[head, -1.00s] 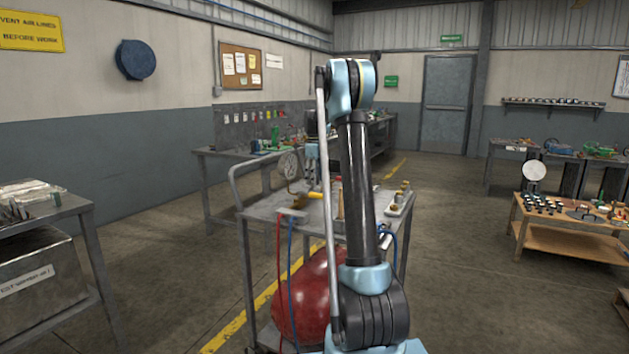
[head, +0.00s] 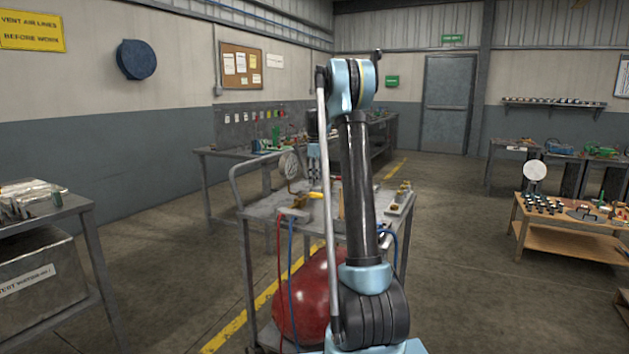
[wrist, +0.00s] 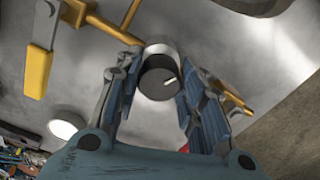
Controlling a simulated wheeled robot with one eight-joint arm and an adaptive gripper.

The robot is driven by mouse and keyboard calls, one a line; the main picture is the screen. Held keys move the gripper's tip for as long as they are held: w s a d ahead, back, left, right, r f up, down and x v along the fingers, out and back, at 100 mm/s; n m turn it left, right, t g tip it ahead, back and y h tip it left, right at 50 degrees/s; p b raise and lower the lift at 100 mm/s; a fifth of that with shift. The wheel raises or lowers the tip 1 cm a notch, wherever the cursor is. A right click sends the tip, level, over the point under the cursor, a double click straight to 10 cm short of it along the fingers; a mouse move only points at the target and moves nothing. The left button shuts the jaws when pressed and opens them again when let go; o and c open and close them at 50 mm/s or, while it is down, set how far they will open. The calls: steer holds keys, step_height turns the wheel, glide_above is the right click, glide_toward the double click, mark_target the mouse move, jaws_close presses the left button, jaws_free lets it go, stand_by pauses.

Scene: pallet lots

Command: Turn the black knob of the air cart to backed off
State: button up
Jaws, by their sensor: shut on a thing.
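My arm hides the knob and most of my gripper there.
A yellow-handled lever (wrist: 38,70) and brass pipes (wrist: 110,27) lie close to my fingers in the wrist view. Red and blue hoses (head: 291,270) hang from the cart's front. A bench (head: 50,208) stands left, a low wooden table (head: 560,240) right. Floor between is clear.

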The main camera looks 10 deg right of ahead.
steer(key=n, duration=0.5)
steer(key=shift+n, duration=0.3)
steer(key=n, duration=3)
steer(key=shift+d+n, duration=0.15)
steer(key=shift+n, duration=0.25)
steer(key=n, duration=0.4)
steer(key=shift+n, duration=0.3)
